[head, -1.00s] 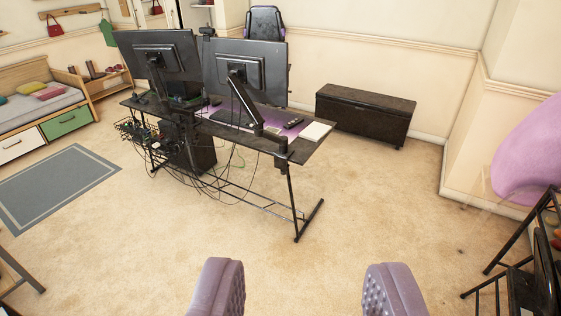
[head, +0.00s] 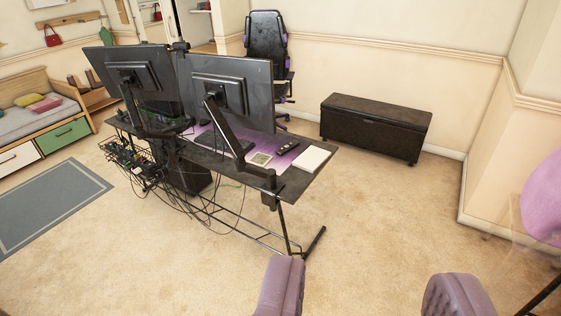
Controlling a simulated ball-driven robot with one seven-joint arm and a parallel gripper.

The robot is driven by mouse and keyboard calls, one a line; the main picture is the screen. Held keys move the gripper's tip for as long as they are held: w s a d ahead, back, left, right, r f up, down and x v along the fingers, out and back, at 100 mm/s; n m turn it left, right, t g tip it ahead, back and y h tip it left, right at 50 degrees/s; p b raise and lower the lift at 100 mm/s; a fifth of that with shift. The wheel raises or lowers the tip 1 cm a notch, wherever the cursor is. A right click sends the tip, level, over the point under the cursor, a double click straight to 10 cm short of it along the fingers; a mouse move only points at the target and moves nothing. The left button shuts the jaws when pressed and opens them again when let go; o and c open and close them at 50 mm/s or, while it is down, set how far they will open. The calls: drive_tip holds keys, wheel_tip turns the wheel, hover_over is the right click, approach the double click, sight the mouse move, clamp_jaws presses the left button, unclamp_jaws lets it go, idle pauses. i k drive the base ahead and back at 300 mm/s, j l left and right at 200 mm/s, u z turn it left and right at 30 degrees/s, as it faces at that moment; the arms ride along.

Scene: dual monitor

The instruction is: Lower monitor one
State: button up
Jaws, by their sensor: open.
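Two black monitors stand on arms at the desk, seen from behind. The left monitor (head: 157,88) is partly covered by the right monitor (head: 252,86). Which of them is monitor one I cannot tell. The right monitor's slanted arm (head: 226,130) runs down to a clamp (head: 268,190) at the near desk edge. Both screens face away from me. My gripper (head: 367,268), with two purple padded fingers, is open and empty at the bottom of the view. It is apart from both monitors, in front of the desk and to its right.
The dark desk (head: 296,180) carries a notebook (head: 311,158) and a remote (head: 287,148). Cables (head: 205,208) hang under it. A gaming chair (head: 265,40) and a dark chest (head: 375,128) stand behind. Carpet to the right is clear; a purple object (head: 543,198) is at the right edge.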

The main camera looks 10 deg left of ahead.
sight(125, 89)
drive_tip(key=i+j+u, duration=0.1)
drive_tip(key=i+u, duration=0.95)
drive_tip(key=u, duration=0.15)
drive_tip(key=i+u, duration=0.35)
drive_tip(key=i, duration=0.85)
drive_tip(key=i+l, duration=0.1)
drive_tip(key=i, duration=0.45)
drive_tip(key=i+l, duration=0.15)
drive_tip(key=i, duration=0.4)
drive_tip(key=i+l, duration=0.1)
drive_tip(key=i, duration=0.5)
